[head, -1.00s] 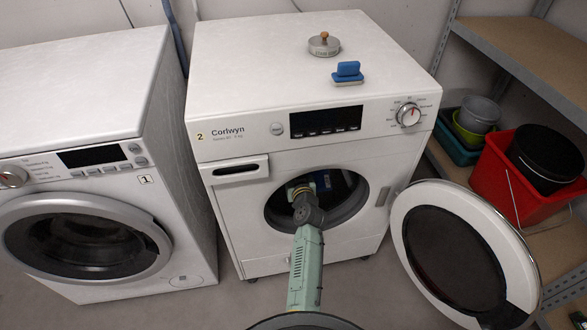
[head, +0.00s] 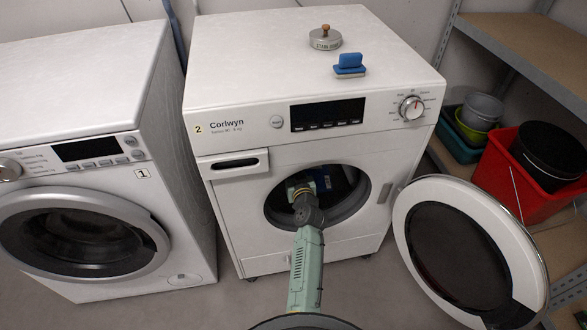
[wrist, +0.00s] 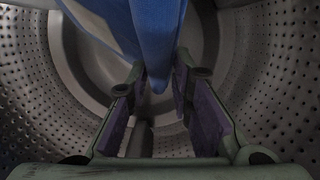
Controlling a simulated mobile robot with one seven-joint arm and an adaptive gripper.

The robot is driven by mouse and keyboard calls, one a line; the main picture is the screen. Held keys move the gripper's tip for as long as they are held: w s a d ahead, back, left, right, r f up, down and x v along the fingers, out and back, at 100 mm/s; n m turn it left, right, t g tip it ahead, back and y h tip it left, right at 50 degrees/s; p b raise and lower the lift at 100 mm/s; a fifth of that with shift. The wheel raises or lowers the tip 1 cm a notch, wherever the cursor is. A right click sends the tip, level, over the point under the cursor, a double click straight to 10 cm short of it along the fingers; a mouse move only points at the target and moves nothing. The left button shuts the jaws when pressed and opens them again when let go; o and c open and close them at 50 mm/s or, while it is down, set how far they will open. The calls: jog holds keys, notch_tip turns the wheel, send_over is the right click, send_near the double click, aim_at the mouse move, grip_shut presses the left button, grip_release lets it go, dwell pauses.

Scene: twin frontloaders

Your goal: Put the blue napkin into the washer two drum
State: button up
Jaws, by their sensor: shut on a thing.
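Washer two (head: 238,215), labelled 2, stands in the middle with its round door (head: 458,255) swung open to the right. My arm reaches through the opening, so my gripper is inside the perforated drum (wrist: 268,65). In the wrist view, my gripper (wrist: 160,82) is shut on the blue napkin (wrist: 155,35). The napkin hangs between and above the fingertips, with its lower tip between them. A dark blue patch of the napkin (head: 350,175) shows inside the opening in the head view. The fingers themselves are mostly hidden in the head view.
Washer one (head: 100,285) stands at left with its door shut. A round tin (head: 325,40) and a blue brush (head: 349,66) sit on washer two. A shelf at right holds a red bucket (head: 495,165) and bowls. The open door limits room at right.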

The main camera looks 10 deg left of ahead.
jog(key=shift+f+b, duration=1)
jog(key=shift+f, duration=0.05)
jog(key=o, duration=1)
